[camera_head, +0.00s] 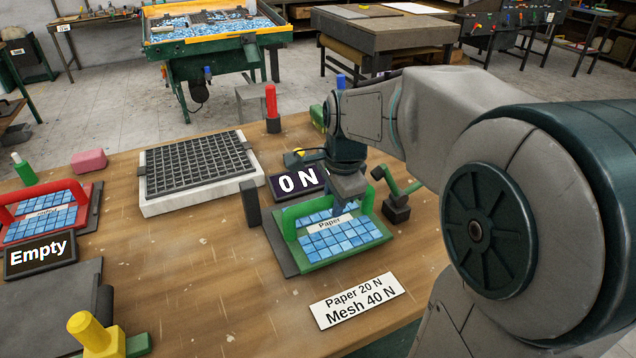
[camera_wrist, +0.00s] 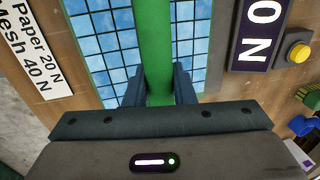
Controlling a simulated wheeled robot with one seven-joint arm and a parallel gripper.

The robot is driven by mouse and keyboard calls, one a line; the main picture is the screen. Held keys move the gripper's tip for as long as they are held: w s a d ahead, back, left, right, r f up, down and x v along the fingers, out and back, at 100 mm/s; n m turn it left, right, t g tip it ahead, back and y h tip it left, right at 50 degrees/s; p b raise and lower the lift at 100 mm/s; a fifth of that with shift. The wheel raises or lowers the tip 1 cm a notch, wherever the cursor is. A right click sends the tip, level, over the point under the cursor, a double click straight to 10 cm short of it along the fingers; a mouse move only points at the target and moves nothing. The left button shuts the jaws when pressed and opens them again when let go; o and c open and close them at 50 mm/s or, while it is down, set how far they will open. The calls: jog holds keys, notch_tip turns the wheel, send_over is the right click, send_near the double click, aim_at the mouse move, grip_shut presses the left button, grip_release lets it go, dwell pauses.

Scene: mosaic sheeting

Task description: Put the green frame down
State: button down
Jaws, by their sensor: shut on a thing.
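The green frame (camera_head: 347,254) holds blue tiles and a label reading "Paper". It is over a dark plate (camera_head: 273,243) at the middle right of the table in the head view; I cannot tell whether it touches the plate. My gripper (camera_head: 347,196) is above the frame, at its raised handle. In the wrist view my gripper (camera_wrist: 158,88) is shut on the green handle bar (camera_wrist: 153,40), a finger on each side, with blue tiles on both sides below. The fingertips are partly hidden behind the bar in the head view.
A display (camera_head: 298,182) reading "0 N" stands behind the frame. A dark post (camera_head: 250,204) is left of it and a small dark stand with a green lever (camera_head: 397,207) is right. A card (camera_head: 358,300) reads "Paper 20 N, Mesh 40 N". Bare wood lies to the left-front.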

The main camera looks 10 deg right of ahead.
aim_at(330, 212)
jog(key=shift+w+a, duration=0.1)
jog(key=shift+w, duration=0.3)
jog(key=w, duration=0.2)
jog(key=w+f, duration=0.1)
jog(key=shift+a, duration=0.3)
jog(key=shift+s+f+b, duration=0.2)
jog(key=shift+b, duration=0.2)
jog(key=shift+f, duration=0.1)
jog(key=shift+f, duration=0.15)
jog(key=c, duration=1.2)
grip_release()
